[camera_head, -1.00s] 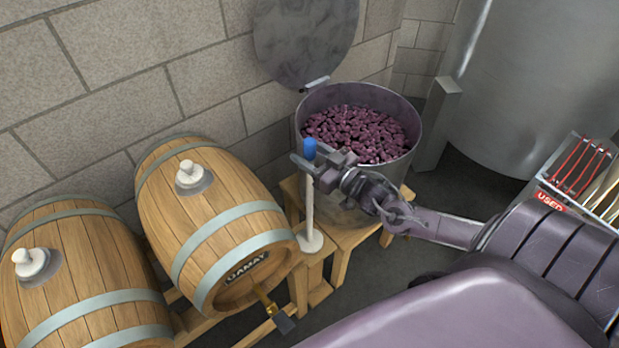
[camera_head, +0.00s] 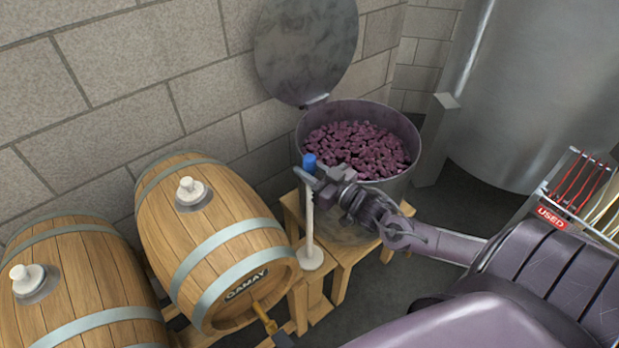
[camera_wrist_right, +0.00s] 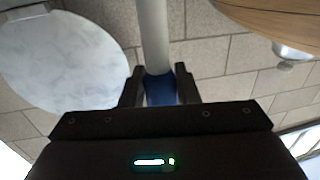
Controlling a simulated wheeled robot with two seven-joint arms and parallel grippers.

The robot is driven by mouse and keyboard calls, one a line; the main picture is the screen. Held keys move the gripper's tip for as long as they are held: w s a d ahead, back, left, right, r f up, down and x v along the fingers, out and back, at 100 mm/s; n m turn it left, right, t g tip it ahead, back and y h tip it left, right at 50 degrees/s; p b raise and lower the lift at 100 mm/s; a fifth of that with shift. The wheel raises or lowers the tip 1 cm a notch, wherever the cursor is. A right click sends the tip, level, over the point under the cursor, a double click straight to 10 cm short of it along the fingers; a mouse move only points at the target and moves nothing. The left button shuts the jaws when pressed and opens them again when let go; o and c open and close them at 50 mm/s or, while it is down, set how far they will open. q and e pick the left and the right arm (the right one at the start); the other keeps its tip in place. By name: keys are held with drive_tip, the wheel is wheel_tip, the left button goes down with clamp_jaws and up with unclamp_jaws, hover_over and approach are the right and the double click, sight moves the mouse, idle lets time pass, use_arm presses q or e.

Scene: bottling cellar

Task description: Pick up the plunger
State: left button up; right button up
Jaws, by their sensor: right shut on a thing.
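The plunger (camera_head: 309,222) is a pale upright rod with a blue grip at the top and a round white disc at the bottom. It stands between the front barrel and the grape vat, its disc over the wooden stand; I cannot tell whether the disc touches it. My right gripper (camera_head: 312,174) is shut on the plunger at its blue grip. In the right wrist view the blue grip sits between the two fingers (camera_wrist_right: 160,88), with the pale rod (camera_wrist_right: 153,35) running away from them. My left gripper is not in view.
The open vat (camera_head: 410,130) of dark grapes is just behind the gripper, its round lid (camera_head: 305,45) raised against the wall. Two wooden barrels (camera_head: 215,235) with white bungs lie at left. A steel tank (camera_head: 530,90) and a rack marked USED (camera_head: 551,217) are at right.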

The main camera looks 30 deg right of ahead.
wheel_tip(320, 180, up, 20)
drive_tip(key=p, duration=0.1)
drive_tip(key=shift+p, duration=0.4)
